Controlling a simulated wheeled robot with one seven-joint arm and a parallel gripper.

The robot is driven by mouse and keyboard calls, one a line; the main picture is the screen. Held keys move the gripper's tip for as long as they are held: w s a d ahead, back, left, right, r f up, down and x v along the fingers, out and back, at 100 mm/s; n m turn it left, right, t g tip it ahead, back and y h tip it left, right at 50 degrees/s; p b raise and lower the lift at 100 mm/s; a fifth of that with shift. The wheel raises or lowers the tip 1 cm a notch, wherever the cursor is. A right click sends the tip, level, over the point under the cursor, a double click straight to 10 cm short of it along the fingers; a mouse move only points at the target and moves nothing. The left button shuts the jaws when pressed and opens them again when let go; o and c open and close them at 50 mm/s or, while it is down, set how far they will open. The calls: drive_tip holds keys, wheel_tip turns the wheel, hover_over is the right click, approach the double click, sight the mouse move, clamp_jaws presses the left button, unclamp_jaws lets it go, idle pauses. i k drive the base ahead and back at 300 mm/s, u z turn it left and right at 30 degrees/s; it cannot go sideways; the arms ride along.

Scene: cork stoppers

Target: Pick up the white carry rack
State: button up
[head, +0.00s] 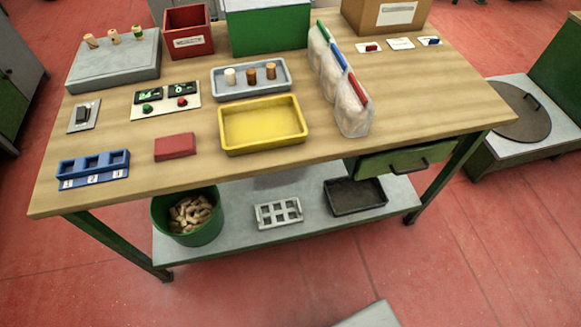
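The white carry rack (279,213) lies on the grey lower shelf (237,231) under the workbench, near the shelf's front edge. It is a small light frame with several square openings, and they look empty. Nothing covers it in the head view. My gripper is not in view.
A green bucket of corks (187,228) stands left of the rack, and a dark tray (355,196) lies to its right. The wooden bench top (215,180) overhangs the shelf. A green drawer (407,161) hangs at the right. The red floor in front is mostly clear.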

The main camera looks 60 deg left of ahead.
sight(283, 212)
drive_tip(key=u, duration=2.25)
drive_tip(key=k, duration=0.15)
drive_tip(key=u, duration=1.4)
drive_tip(key=k, duration=0.6)
drive_tip(key=z, duration=0.5)
